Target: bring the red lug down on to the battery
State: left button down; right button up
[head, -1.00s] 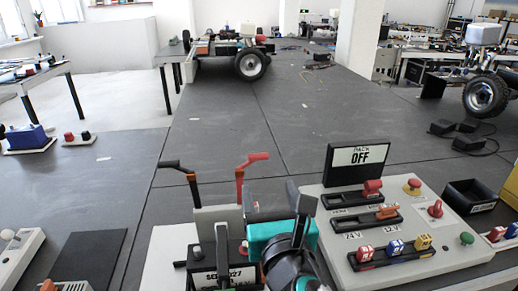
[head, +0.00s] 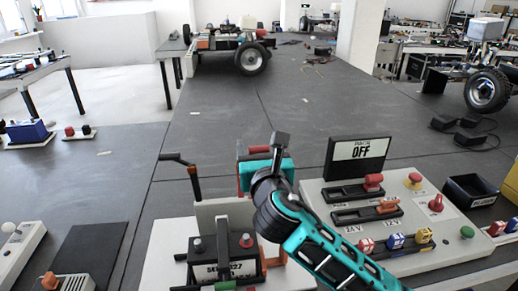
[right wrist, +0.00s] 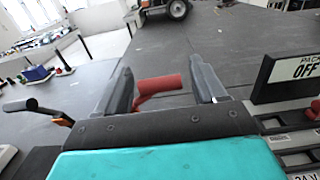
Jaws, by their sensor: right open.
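The battery (head: 218,268) is a dark labelled box with posts on top, at the bottom of the head view. The red lug (right wrist: 160,84), on a raised lever, shows between my right gripper's fingers in the right wrist view; I cannot tell if they touch it. In the head view the red lever (head: 240,180) is mostly hidden behind my right gripper (head: 278,145). That gripper is open, above and behind the battery. A black lug (head: 174,157) on its own lever stands raised to the left. My left gripper is not in view.
A control panel (head: 440,255) with coloured switches stands right of the battery, with an upright sign reading PACK OFF (head: 358,152) at its back. A black bin (head: 468,190) is farther right. The dark bench top (head: 210,130) behind is mostly clear.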

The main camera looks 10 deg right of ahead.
grip_shut()
dwell(0.7)
